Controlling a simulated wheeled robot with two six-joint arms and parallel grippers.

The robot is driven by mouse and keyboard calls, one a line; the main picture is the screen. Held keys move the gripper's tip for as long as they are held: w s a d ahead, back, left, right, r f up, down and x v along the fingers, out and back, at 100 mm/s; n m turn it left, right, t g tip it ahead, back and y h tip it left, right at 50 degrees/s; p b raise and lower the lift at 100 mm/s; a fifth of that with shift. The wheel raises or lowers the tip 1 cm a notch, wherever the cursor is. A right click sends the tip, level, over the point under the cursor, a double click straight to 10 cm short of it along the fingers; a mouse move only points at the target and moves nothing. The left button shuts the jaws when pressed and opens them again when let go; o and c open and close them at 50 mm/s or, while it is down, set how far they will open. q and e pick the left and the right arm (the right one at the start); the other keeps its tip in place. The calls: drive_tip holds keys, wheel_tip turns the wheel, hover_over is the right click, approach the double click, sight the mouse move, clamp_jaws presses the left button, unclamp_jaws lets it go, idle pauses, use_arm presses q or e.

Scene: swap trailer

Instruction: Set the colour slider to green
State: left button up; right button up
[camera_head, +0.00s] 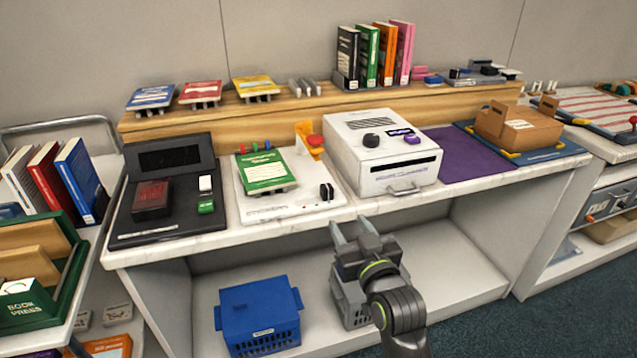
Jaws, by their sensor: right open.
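A white panel (290,205) lies on the counter. A green book or card (265,172) stands tilted on it, and small blue, green and red marks (254,147) show behind its top edge. A small black knob (326,192) sits at the panel's right end. I cannot tell which of these parts is the colour slider or where it is set. My right gripper (354,226) is open and empty in front of the counter's front edge, right of the panel and below the white machine. It touches nothing that I can see. My left gripper is not in view.
A wooden shelf (300,115) with books runs behind. A blue crate (258,315) is below.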

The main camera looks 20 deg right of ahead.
sight(325, 184)
drive_tip(key=w, duration=1.6)
drive_tip(key=shift+w+a+b, duration=0.2)
drive_tip(key=shift+w+b, duration=0.1)
drive_tip(key=shift+b, duration=0.05)
clamp_jaws()
